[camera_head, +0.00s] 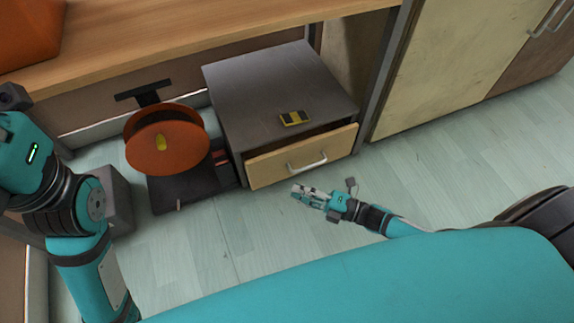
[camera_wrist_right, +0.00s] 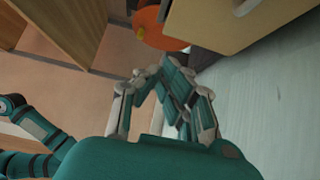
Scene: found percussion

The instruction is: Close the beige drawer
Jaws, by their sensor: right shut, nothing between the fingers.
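The beige drawer (camera_head: 300,158) is the top front of a small grey cabinet (camera_head: 270,90) in the head view. It stands a little out, with a dark gap along its top edge. Its pale bar handle (camera_head: 307,163) is on the front. In the right wrist view the drawer front (camera_wrist_right: 215,20) is at the top right. My right gripper (camera_head: 296,191) is shut and empty, just in front of and below the drawer, apart from it. It also shows in the right wrist view (camera_wrist_right: 158,68). My left arm is at the left; its gripper is not in view.
A yellow and black object (camera_head: 295,118) lies on the cabinet top. An orange round thing (camera_head: 167,142) on a dark base stands left of the cabinet. A wooden desk (camera_head: 180,30) spans above. Tall cupboards (camera_head: 450,60) stand at right. The floor at right is clear.

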